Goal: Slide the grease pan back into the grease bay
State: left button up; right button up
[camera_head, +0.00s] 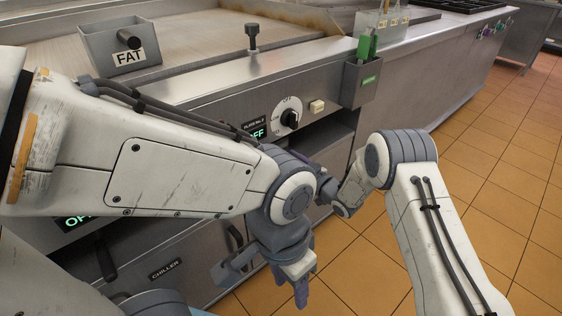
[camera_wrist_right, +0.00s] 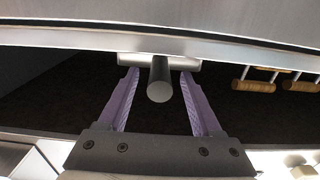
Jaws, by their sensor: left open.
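In the right wrist view, a dark grey round handle (camera_wrist_right: 160,80) sticks out toward me from a light grey metal front (camera_wrist_right: 145,60), which looks like the grease pan. My right gripper (camera_wrist_right: 160,75) is open, with one purple finger on each side of the handle and a gap to each. The pan sits in a dark bay (camera_wrist_right: 60,95) under a metal edge; how deep is hard to tell. My left gripper (camera_head: 290,283) is open, hanging low in front of the chiller doors, away from the pan.
A control knob (camera_head: 290,118) and a green-handled tool in a holder (camera_head: 360,80) are on the front panel. Wooden-handled tools (camera_wrist_right: 255,86) lie right in the bay. Tiled floor is clear at right.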

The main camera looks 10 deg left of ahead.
jog(key=shift+f, duration=0.1)
jog(key=shift+s+d, duration=0.3)
jog(key=shift+d, duration=0.15)
jog(key=p+v, duration=0.2)
jog(key=v, duration=0.7)
jog(key=s+r+m+g+h, duration=0.2)
jog(key=s+r+h, duration=0.2)
jog(key=r+h, duration=0.35)
jog(key=s+d+r+g+h, duration=0.2)
jog(key=s+d+g, duration=0.1)
jog(key=s, duration=0.8)
jog(key=s+d+r+m+g+h, duration=0.1)
jog(key=s+d+g+h, duration=0.2)
jog(key=s, duration=0.7)
jog(key=s+d+r+g+h, duration=0.15)
jog(key=s+d, duration=0.25)
jog(key=s, duration=0.7)
notch_tip(320, 180, up, 27)
jog(key=g+p, duration=0.1)
jog(key=p, duration=2.6)
jog(key=shift+s+d+r+m, duration=0.15)
jog(key=shift+r+m, duration=0.05)
jog(key=shift+m, duration=0.1)
